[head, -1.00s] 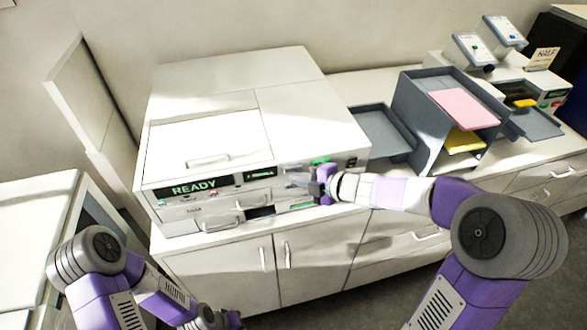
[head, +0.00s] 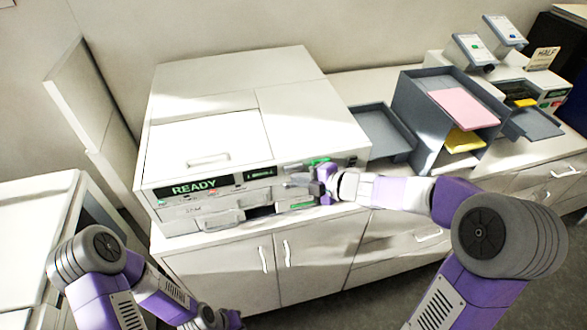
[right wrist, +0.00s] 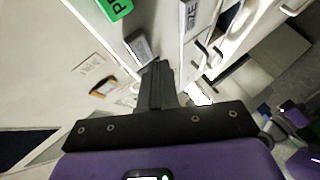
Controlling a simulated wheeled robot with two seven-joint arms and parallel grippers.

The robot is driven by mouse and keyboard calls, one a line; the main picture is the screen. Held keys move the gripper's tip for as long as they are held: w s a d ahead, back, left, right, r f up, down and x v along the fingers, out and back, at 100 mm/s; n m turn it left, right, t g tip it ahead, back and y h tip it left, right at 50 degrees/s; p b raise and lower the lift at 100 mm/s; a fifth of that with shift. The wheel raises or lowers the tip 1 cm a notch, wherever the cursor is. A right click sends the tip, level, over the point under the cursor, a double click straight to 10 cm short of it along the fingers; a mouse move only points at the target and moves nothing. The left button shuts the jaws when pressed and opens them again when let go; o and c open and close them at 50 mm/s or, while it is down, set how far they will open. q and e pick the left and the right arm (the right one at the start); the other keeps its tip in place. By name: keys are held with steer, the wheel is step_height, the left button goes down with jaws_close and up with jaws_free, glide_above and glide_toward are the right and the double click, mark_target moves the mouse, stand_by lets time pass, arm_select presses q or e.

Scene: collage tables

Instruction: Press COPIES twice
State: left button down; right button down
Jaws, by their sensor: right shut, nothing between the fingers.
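The white copier (head: 225,130) stands on the counter, with a READY display (head: 193,187) and a smaller green-lit display (head: 260,173) on its front strip. My right gripper (head: 290,183) is shut and empty at the right part of this front. In the right wrist view its closed fingers (right wrist: 157,72) point at the panel, close to a grey key (right wrist: 139,46); I cannot tell if they touch. A green key (right wrist: 115,8) lies beyond it. No COPIES lettering is readable. My left gripper (head: 228,319) is partly visible at the bottom edge; its fingers are unclear.
A grey tray (head: 382,133) sits right of the copier, then a grey rack (head: 412,100) with pink (head: 465,108) and yellow paper (head: 464,141). Another machine (head: 520,80) stands at the far right. Drawer handles (head: 222,223) stick out below the panel.

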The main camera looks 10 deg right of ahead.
steer(key=shift+w, duration=0.1)
stand_by(0.7)
steer(key=shift+w, duration=0.35)
steer(key=shift+w+p, duration=0.4)
stand_by(0.7)
steer(key=shift+s, duration=0.85)
steer(key=shift+s+d+b, duration=0.1)
steer(key=shift+s+b, duration=0.45)
steer(key=shift+s, duration=1.95)
stand_by(0.7)
